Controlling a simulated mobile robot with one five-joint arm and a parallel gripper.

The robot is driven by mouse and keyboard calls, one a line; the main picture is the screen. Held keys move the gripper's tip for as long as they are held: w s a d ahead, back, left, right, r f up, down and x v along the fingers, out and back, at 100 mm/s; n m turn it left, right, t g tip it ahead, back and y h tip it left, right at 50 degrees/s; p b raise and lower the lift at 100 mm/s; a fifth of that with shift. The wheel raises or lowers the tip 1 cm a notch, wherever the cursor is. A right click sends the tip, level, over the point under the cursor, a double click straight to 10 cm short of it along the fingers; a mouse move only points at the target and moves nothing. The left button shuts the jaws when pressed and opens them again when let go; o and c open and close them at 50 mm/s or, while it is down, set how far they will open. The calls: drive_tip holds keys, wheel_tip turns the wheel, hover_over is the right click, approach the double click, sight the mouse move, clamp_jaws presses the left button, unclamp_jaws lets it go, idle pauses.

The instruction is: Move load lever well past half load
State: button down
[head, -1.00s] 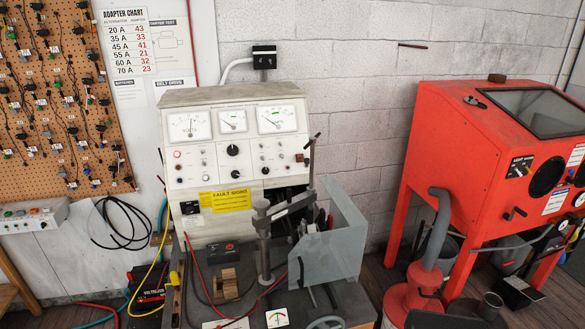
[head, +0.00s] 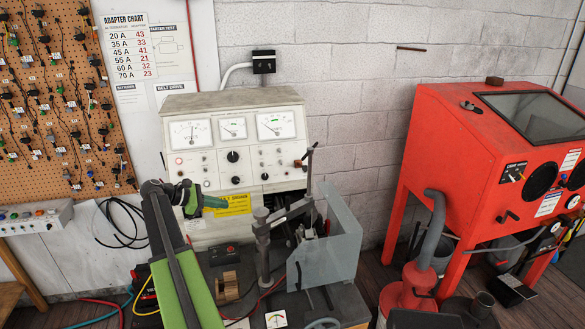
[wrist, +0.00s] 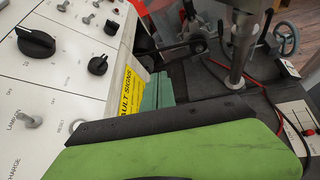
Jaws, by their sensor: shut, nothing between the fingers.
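The test bench (head: 180,110) has a sloped white panel with dials, knobs and switches. A small reddish-brown handle (head: 298,164) shows at the panel's right edge, and a tall thin grey lever (head: 309,172) with a dark top stands just right of it. I cannot read a label that tells which is the load lever. My gripper (head: 222,202) is shut and empty in front of the yellow fault sign, left of both. In the wrist view its teal fingers (wrist: 157,92) lie together beside the sign; neither handle can be clearly made out there.
A grey post with an arm (head: 262,245) and a translucent guard (head: 335,245) stand on the bench right of my gripper. A wooden block (head: 228,285) sits in front. The red cabinet (head: 440,130) is farther right. Panel knobs (wrist: 35,41) are close in the wrist view.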

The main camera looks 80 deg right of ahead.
sight(302, 166)
drive_tip(key=s+d+r+n+g+y+p, duration=0.1)
drive_tip(key=s+d+r+g, duration=0.1)
drive_tip(key=s+d+r, duration=0.35)
drive_tip(key=s+d+r+g, duration=0.3)
drive_tip(key=s+d, duration=0.3)
drive_tip(key=s, duration=0.4)
drive_tip(key=b+x, duration=0.2)
drive_tip(key=x, duration=0.8)
drive_tip(key=shift+f, duration=0.3)
drive_tip(key=shift+s+r, duration=0.1)
drive_tip(key=shift+s+d+r+p, duration=0.1)
drive_tip(key=shift+d+r+p, duration=0.15)
drive_tip(key=shift+r+p, duration=0.45)
